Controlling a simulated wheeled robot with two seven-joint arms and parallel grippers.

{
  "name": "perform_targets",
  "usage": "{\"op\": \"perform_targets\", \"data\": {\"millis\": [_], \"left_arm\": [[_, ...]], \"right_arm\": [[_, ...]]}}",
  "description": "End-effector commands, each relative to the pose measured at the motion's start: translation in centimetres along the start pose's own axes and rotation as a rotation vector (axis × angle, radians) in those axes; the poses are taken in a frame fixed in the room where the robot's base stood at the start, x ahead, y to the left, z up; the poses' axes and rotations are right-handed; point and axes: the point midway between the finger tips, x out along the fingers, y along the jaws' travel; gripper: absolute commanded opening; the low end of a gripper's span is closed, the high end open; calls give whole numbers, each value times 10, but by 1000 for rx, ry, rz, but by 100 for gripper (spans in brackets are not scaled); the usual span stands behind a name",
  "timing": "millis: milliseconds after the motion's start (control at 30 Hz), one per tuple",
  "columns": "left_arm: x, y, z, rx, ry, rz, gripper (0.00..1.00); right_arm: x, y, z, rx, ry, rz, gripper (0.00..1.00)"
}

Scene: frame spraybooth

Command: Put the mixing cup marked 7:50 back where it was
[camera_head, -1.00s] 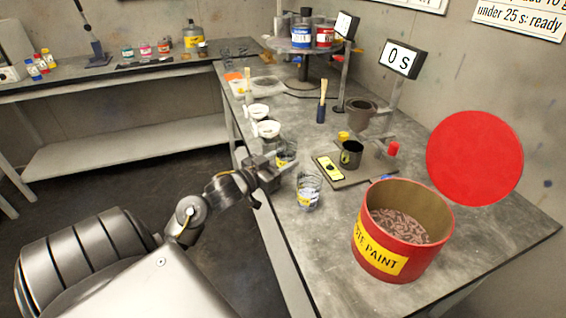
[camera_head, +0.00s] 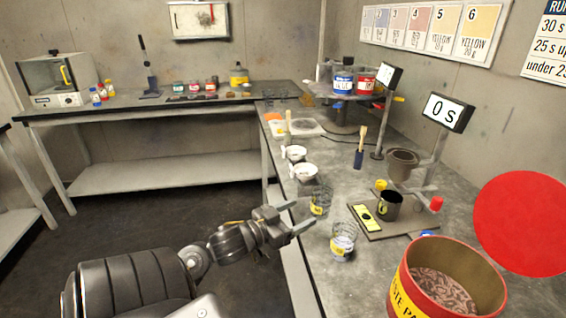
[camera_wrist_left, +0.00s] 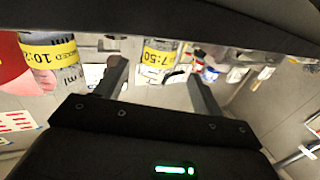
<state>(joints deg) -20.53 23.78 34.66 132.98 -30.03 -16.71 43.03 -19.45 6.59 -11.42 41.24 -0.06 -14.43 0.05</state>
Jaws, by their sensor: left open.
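The mixing cup marked 7:50 (camera_head: 320,201) is a clear cup with a yellow label, upright near the left edge of the right-hand bench. It also shows between my fingers in the left wrist view (camera_wrist_left: 160,62), where its label reads 7:50. My left gripper (camera_head: 299,217) is open, its fingertips just left of that cup; I cannot tell whether they touch it. A second clear cup (camera_head: 343,243) stands nearer me; its label in the left wrist view (camera_wrist_left: 50,54) begins 10:2, the rest cut off. My right gripper is not in view.
A red waste paint bucket (camera_head: 450,285) stands at the near right. A plate (camera_head: 394,224) carries a dark cup (camera_head: 389,205). Two white strainers (camera_head: 305,172), a brush (camera_head: 360,148) and a 0 s display (camera_head: 447,112) are farther back.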

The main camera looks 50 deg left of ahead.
Motion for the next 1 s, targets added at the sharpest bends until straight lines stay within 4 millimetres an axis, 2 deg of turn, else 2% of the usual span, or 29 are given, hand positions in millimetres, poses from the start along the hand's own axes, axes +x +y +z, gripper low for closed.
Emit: {"op": "perform_targets", "data": {"millis": [33, 100, 333, 1000], "left_arm": [[-11, 0, 8, -1, -5, -1, 68], [-23, 1, 7, 0, -4, 0, 68], [-48, 0, 8, -3, -2, 0, 68], [-52, 0, 7, -2, 0, 0, 68]], "right_arm": [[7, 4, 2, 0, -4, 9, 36], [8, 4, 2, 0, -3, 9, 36], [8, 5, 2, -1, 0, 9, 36], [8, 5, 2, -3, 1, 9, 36]]}}
